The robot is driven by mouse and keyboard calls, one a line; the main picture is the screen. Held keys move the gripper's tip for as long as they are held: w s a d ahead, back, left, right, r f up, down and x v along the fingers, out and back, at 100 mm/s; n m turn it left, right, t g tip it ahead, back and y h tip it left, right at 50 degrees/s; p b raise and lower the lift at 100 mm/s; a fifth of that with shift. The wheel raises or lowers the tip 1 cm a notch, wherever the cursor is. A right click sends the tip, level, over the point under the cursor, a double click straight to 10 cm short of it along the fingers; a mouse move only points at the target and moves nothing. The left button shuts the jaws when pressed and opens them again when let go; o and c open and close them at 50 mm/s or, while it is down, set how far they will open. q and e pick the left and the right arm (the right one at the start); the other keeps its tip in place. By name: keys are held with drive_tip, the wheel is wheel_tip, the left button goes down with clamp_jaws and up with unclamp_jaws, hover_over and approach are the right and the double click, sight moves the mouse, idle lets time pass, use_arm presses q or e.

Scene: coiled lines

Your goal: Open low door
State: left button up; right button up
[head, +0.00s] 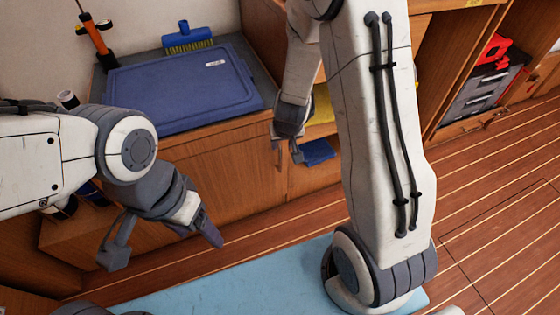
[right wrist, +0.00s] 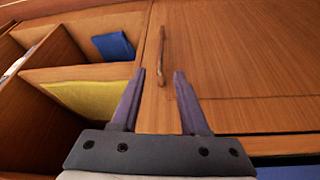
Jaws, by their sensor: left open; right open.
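The low wooden door (head: 215,180) is the front of the cabinet under the blue lid, and it looks shut. It also fills the right of the right wrist view (right wrist: 240,60). Its slim wooden handle (right wrist: 162,50) stands near the door's edge, beside the open shelves. My right gripper (right wrist: 159,73) is open, its fingertips on either side of the handle's near end; I cannot tell if they touch it. In the head view the right gripper (head: 287,152) is at the handle (head: 279,158). My left gripper (head: 165,250) is open and empty, low in front of the cabinet.
A blue bin lid (head: 185,88) and a blue brush (head: 188,40) are on the cabinet top. Open shelves beside the door hold a blue cloth (right wrist: 113,46) and a yellow cloth (right wrist: 85,98). A light blue mat (head: 255,275) lies below. The plank floor (head: 480,210) is clear at right.

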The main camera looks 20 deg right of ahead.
drive_tip(key=b+x, duration=0.5)
drive_tip(key=x, duration=0.4)
drive_tip(key=shift+s, duration=0.15)
drive_tip(key=shift+w+f+b, duration=0.3)
drive_tip(key=shift+f+b, duration=0.25)
drive_tip(key=shift+c, duration=0.3)
clamp_jaws()
idle(0.4)
